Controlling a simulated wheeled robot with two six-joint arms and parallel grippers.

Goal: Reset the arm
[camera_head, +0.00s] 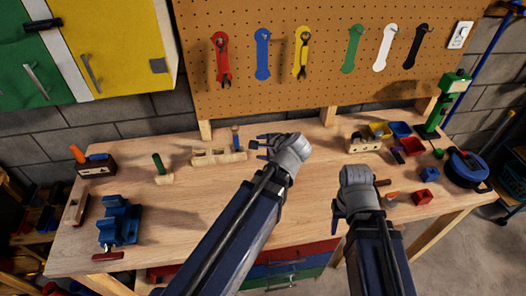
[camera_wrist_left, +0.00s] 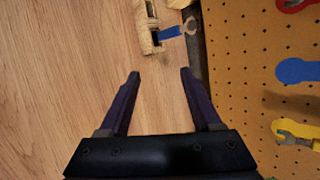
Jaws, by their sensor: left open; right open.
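My left gripper (camera_head: 262,144) reaches over the back middle of the workbench (camera_head: 190,215) in the head view. In the left wrist view its two dark fingers stand apart (camera_wrist_left: 159,74), with only bench wood between them. My right gripper (camera_head: 358,192) is over the right half of the bench. Its grey wrist shows well, but its fingers are mostly hidden; nothing is seen held in it. Both arms stretch forward from the bottom edge.
A wooden rack (camera_head: 210,159) with a blue-handled tool (camera_head: 235,136) stands close left of my left gripper. A pegboard (camera_head: 290,75) with wrenches rises behind. A blue vise (camera_head: 118,222) sits at left. Bins (camera_head: 400,129) and blocks crowd the right. The left-middle bench is clear.

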